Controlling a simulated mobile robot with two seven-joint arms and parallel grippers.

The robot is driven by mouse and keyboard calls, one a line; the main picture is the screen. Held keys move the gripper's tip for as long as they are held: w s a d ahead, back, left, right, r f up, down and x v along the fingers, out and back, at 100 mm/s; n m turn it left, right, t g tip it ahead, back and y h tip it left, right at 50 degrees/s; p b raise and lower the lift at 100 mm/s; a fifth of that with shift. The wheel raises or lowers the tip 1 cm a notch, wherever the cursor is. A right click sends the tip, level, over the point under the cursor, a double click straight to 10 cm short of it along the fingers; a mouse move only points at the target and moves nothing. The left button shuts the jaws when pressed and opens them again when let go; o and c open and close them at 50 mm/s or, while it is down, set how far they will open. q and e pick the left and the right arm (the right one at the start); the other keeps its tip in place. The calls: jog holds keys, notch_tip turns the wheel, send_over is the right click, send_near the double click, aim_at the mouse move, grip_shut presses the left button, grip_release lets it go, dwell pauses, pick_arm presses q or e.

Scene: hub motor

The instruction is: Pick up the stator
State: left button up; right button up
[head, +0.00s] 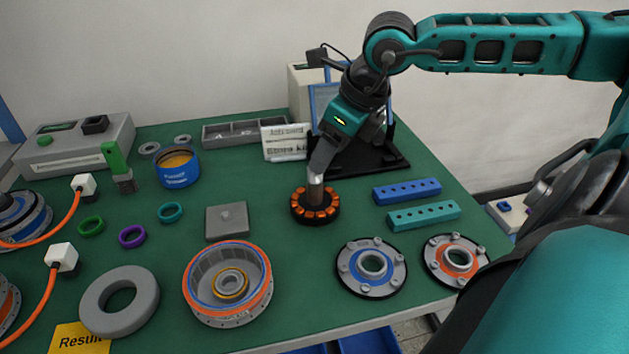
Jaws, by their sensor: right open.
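The stator (316,208) is a dark ring with orange copper windings. It sits on the green table, right of the middle. My right gripper (316,182) reaches down from the upper right, with its tip at the stator's centre. The gripper hides part of the stator's middle and far side. I cannot tell from this view whether the fingers touch it. My left gripper is not in the head view.
A motor housing (228,280) and a grey ring (119,301) stand in front. Two round flanged covers (371,266) lie at front right. Blue and teal perforated bars (407,191) lie right of the stator. A grey block (227,221) lies left. A dark stand is behind.

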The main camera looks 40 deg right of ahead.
aim_at(311, 181)
jog(key=shift+x, duration=1.85)
jog(key=shift+a+x, duration=0.15)
jog(key=shift+x, duration=1.2)
jog(key=shift+a+x, duration=0.15)
jog(key=shift+x, duration=1.2)
jog(key=shift+s, duration=0.1)
jog(key=shift+r, duration=0.1)
grip_shut()
